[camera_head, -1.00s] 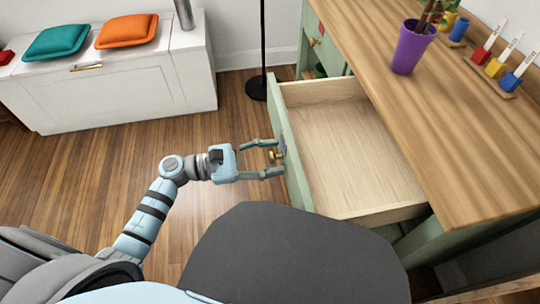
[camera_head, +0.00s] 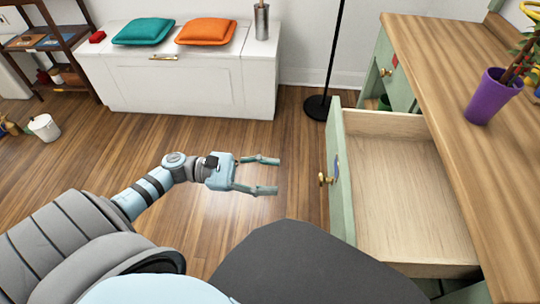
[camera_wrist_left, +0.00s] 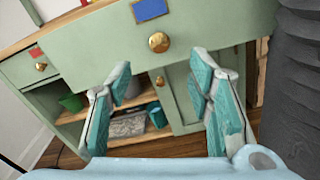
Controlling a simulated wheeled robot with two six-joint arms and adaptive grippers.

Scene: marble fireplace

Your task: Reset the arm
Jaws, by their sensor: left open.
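My left gripper (camera_head: 266,175) is open and empty over the wooden floor. Its two fingers point right, apart from the open drawer (camera_head: 410,190). The drawer has a green front and a bare, empty wooden inside. Its brass knob (camera_head: 325,179) is a short way right of the fingertips. In the left wrist view, the gripper (camera_wrist_left: 165,95) has its fingers spread, and the knob (camera_wrist_left: 159,42) shows beyond them with a blue patch above it. My right gripper is in neither view.
A wooden-topped green cabinet (camera_head: 430,50) stands at the right with a purple pot (camera_head: 490,97) on it. A white chest (camera_head: 185,80) with teal and orange cushions stands at the back. A black lamp base (camera_head: 319,107) is near the drawer. The floor (camera_head: 90,160) at left is largely clear.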

